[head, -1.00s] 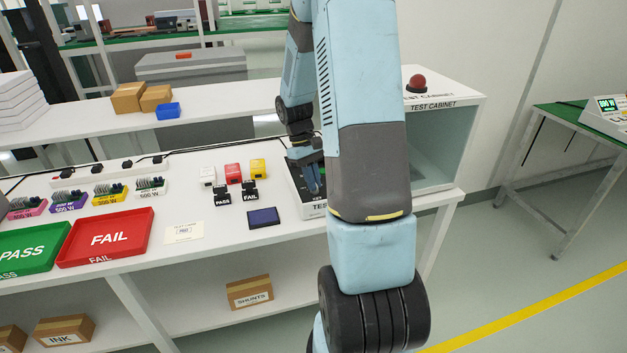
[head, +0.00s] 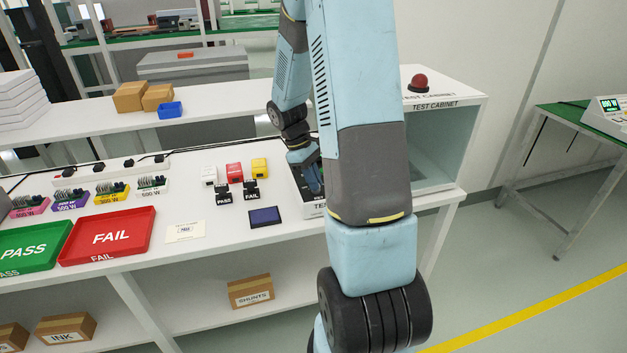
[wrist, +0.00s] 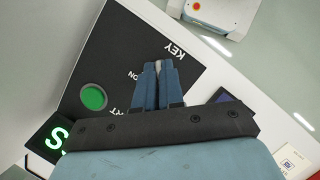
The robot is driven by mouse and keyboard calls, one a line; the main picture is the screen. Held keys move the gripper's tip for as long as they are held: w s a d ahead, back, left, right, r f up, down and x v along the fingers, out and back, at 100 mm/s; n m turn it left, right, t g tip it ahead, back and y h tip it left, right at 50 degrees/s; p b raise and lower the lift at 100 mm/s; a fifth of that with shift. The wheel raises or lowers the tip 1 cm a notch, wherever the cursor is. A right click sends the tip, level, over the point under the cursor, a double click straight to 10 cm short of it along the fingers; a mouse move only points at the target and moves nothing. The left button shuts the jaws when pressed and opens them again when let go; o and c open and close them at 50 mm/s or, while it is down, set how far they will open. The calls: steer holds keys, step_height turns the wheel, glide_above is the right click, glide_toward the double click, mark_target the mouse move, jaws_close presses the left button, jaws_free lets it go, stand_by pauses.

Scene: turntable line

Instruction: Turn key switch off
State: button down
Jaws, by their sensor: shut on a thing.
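The key switch is on the black panel of the test box, beside the "KEY" and "ON" lettering. In the wrist view, the black panel (wrist: 115,55) fills the upper left, and my gripper (wrist: 158,68) is shut over the key spot. A small pale sliver shows between the fingertips, and the rest of the key is hidden by the fingers. In the head view, my gripper (head: 314,180) is down at the test box (head: 312,209), which my arm partly covers.
A green start button (wrist: 93,97) and a lit green display (wrist: 50,140) are close to my gripper. The test cabinet (head: 440,130) stands right of my arm. PASS and FAIL stamps (head: 251,190), an ink pad (head: 265,216) and a red FAIL tray (head: 108,236) lie to the left.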

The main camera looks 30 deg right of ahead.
steer(key=shift+s+f, duration=0.1)
steer(key=shift+s, duration=0.05)
steer(key=c, duration=1.3)
jaws_free()
steer(key=shift+o, duration=0.2)
steer(key=v, duration=1.4)
steer(key=shift+f, duration=0.15)
